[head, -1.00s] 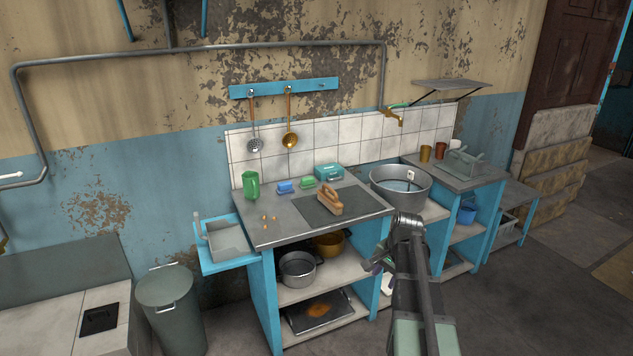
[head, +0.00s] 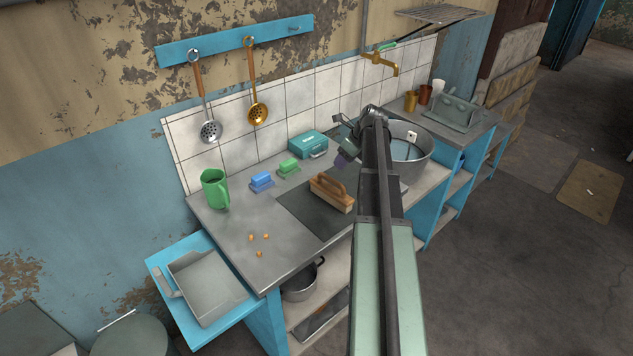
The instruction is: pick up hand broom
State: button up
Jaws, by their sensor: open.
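The hand broom (head: 332,193), with a brown wooden handle and pale bristles, sits on a dark mat (head: 300,211) on the grey counter. My gripper (head: 345,158) is above the counter, a little behind and to the right of the broom and apart from it. It is small and partly hidden by my arm, but it is open and holds nothing.
A metal basin (head: 410,160) is right. A dustpan (head: 207,287) lies on the blue side shelf. Small crumbs (head: 252,237) lie front left.

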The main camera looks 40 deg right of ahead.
aim_at(331, 180)
jog(key=f+b, duration=0.1)
jog(key=f+m+b, duration=0.1)
jog(key=f+b, duration=0.1)
jog(key=a+f+m+b, duration=0.1)
jog(key=b, duration=0.1)
jog(key=shift+w+f, duration=0.25)
jog(key=shift+f, duration=0.15)
jog(key=shift+w+a+f, duration=0.15)
jog(key=shift+w+f, duration=0.05)
jog(key=shift+f, duration=0.05)
jog(key=shift+r, duration=0.15)
jog(key=b+x, duration=0.5)
jog(key=shift+w, duration=0.15)
jog(key=shift+r, duration=0.1)
jog(key=shift+f, duration=0.25)
